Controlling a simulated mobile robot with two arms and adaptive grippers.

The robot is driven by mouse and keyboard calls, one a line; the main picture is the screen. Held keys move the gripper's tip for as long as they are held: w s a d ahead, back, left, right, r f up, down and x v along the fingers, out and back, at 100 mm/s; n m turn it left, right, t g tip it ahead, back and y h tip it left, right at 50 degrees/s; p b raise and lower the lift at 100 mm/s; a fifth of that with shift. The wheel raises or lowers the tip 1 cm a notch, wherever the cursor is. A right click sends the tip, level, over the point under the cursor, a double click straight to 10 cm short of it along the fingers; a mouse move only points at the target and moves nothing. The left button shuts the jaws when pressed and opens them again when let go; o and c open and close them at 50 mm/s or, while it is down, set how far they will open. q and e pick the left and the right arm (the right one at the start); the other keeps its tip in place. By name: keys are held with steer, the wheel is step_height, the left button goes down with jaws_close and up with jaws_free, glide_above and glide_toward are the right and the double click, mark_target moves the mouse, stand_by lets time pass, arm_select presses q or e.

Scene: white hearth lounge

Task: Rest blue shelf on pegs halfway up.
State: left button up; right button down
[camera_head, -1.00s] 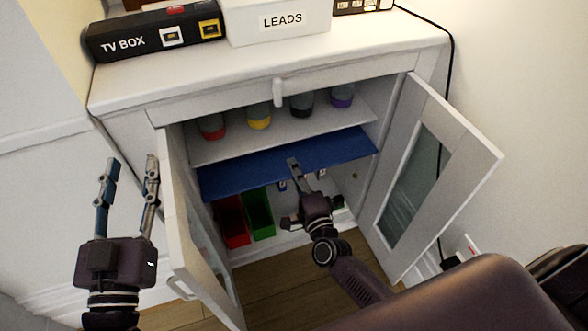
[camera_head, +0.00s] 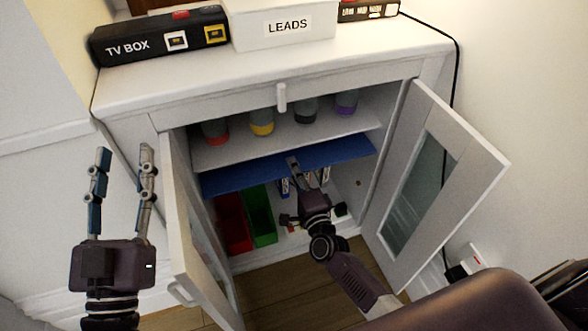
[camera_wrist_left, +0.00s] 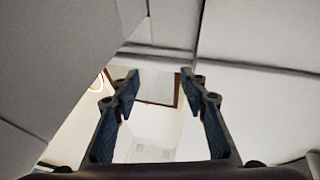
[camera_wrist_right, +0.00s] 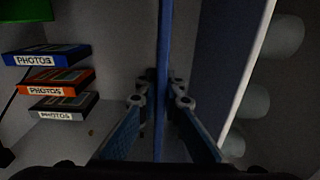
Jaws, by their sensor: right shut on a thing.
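The blue shelf (camera_head: 240,178) is a flat board inside the white cabinet, a little below the white upper shelf (camera_head: 235,153). It looks roughly level in the head view. My right gripper (camera_head: 293,165) is shut on its front edge, near the middle. In the right wrist view the blue shelf (camera_wrist_right: 163,60) shows edge-on between the fingers. I cannot make out the pegs or whether the board touches any. My left gripper (camera_head: 122,152) is open and empty, outside the cabinet to the left of the left door. Its open fingers also show in the left wrist view (camera_wrist_left: 155,80).
The left door (camera_head: 190,235) and glazed right door (camera_head: 440,180) stand open, flanking my right arm. Several banded jars (camera_head: 262,122) stand on the upper shelf. Red (camera_head: 233,222) and green (camera_head: 261,215) bins and photo boxes (camera_wrist_right: 55,80) sit below. Boxes (camera_head: 160,38) line the top.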

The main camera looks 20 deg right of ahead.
arm_select(q)
steer(key=shift+s+r+t, duration=0.45)
steer(key=shift+r+t, duration=0.05)
steer(key=shift+r, duration=0.3)
arm_select(e)
steer(key=shift+w+r, duration=0.15)
steer(key=shift+w, duration=0.6)
arm_select(q)
steer(key=shift+s+r, duration=0.2)
steer(key=shift+r, duration=0.15)
steer(key=shift+s+r+t+b, duration=0.15)
steer(key=shift+r+t+b, duration=0.1)
steer(key=shift+t+b, duration=0.05)
steer(key=shift+s+r+t+h, duration=0.3)
steer(key=shift+s+r+t, duration=0.15)
steer(key=shift+r, duration=0.2)
arm_select(e)
steer(key=shift+f, duration=0.3)
arm_select(q)
steer(key=shift+s+r, duration=0.15)
steer(key=shift+r, duration=0.05)
steer(key=shift+s+a+r+t, duration=0.1)
steer(key=shift+r+t, duration=0.05)
steer(key=shift+t, duration=0.1)
arm_select(e)
steer(key=shift+f, duration=0.1)
arm_select(q)
steer(key=shift+s+r, duration=0.15)
steer(key=shift+r, duration=0.05)
